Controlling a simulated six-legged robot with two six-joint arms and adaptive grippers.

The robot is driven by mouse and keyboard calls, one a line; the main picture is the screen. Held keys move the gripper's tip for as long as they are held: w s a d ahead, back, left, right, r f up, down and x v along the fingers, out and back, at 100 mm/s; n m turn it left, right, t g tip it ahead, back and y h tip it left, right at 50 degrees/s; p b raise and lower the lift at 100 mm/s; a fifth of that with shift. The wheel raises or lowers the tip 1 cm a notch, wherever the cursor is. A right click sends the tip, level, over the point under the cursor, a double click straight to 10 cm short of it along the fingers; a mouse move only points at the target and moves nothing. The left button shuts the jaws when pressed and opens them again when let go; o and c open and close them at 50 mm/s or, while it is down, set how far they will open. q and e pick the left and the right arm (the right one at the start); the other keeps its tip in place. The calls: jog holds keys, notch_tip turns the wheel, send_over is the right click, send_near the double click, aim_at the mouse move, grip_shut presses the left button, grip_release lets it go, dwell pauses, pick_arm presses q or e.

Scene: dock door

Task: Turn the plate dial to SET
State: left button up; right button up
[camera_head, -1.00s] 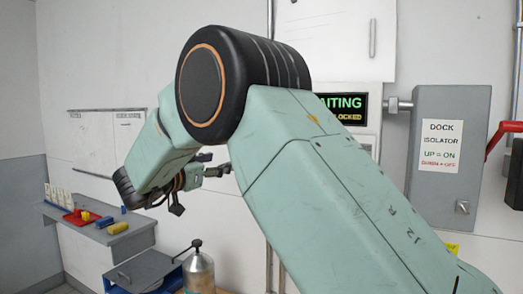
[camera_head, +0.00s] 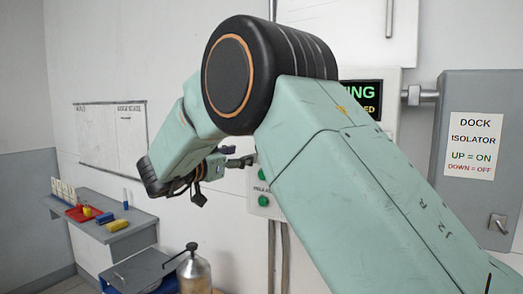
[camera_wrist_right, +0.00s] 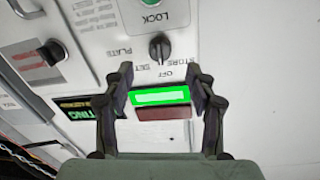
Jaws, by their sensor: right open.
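The plate dial (camera_wrist_right: 159,47) is a black knob on a white panel, at the top middle of the right wrist view. The labels SET, OFF and STORE are printed around it, and PLATE beside it. Its handle looks turned roughly toward OFF, though the exact mark is hard to tell. My right gripper (camera_wrist_right: 161,88) is open and empty, its fingertips just short of the dial and apart from it. In the head view my right gripper (camera_head: 238,157) is small, near the wall panel, with the dial hidden. My left gripper is out of view.
A lit green bar above a dark red one (camera_wrist_right: 162,105) lies between the fingers. A green LOCK button (camera_wrist_right: 150,8) sits near the dial. The head view shows a grey dock isolator box (camera_head: 480,215), a shelf (camera_head: 120,228) and a metal canister (camera_head: 194,270).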

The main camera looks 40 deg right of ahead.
jog(key=p+x, duration=0.1)
jog(key=x, duration=0.5)
jog(key=shift+d+r+p, duration=0.3)
jog(key=shift+d+p, duration=0.05)
jog(key=shift+d, duration=0.05)
jog(key=shift+w+d+f, duration=0.2)
jog(key=shift+d, duration=0.1)
jog(key=c, duration=1.2)
